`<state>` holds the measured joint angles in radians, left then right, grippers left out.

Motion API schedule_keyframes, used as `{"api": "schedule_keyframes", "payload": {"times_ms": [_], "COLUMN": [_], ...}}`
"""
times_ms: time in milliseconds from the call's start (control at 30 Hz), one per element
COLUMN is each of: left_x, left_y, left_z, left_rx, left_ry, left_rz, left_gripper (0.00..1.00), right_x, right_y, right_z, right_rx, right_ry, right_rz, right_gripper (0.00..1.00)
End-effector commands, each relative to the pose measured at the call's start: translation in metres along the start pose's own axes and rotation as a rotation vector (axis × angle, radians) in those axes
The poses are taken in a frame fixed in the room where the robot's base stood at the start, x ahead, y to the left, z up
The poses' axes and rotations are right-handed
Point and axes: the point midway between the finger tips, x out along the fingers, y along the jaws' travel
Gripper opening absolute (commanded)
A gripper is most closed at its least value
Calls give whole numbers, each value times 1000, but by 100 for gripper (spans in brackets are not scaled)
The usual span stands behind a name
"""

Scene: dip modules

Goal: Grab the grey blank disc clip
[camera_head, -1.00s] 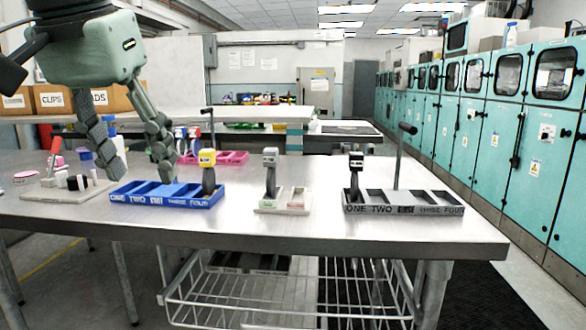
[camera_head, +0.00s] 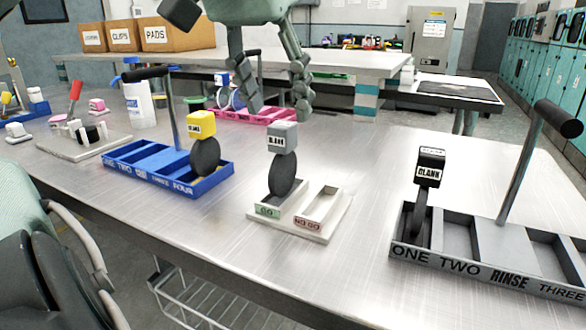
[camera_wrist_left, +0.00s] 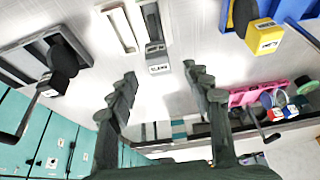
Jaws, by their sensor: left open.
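The grey blank disc clip (camera_head: 283,138) has a grey head with a label and a dark round disc below it. It stands upright in the GO slot of a small pale two-slot tray (camera_head: 316,233). My left gripper (camera_head: 275,108) is open and empty, its fingers pointing down just above and behind the clip's head in the head view. In the left wrist view the grey clip (camera_wrist_left: 156,57) shows just beyond the space between the two open fingertips (camera_wrist_left: 159,73). Contact is not visible. My right gripper is out of view.
A blue tray (camera_head: 140,166) with a yellow clip (camera_head: 201,125) stands to the left. A grey tray (camera_head: 480,268) with a black-headed clip (camera_head: 430,165) and a tall handle (camera_head: 530,155) stands to the right. A pink tray (camera_head: 225,113) lies behind. Bare table separates the trays.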

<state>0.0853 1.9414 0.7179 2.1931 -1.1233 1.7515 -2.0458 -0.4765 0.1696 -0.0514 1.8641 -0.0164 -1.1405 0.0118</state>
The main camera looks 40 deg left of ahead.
Motion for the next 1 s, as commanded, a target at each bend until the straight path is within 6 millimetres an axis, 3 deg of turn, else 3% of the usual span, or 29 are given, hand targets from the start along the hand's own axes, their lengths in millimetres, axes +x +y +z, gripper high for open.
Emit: {"api": "schedule_keyframes", "payload": {"times_ms": [367,667,1000], "left_x": [51,57,57], "left_y": [1,0,0], "left_z": [7,6,6], "left_rx": [-2,-2,-2], "left_ry": [-4,0,0], "left_rz": [1,0,0], "left_gripper": [50,50,10], "right_x": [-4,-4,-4], "right_y": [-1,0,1], "right_z": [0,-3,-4], "right_rx": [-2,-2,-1], "right_ry": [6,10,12], "right_rz": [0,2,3], "right_gripper": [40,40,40]}}
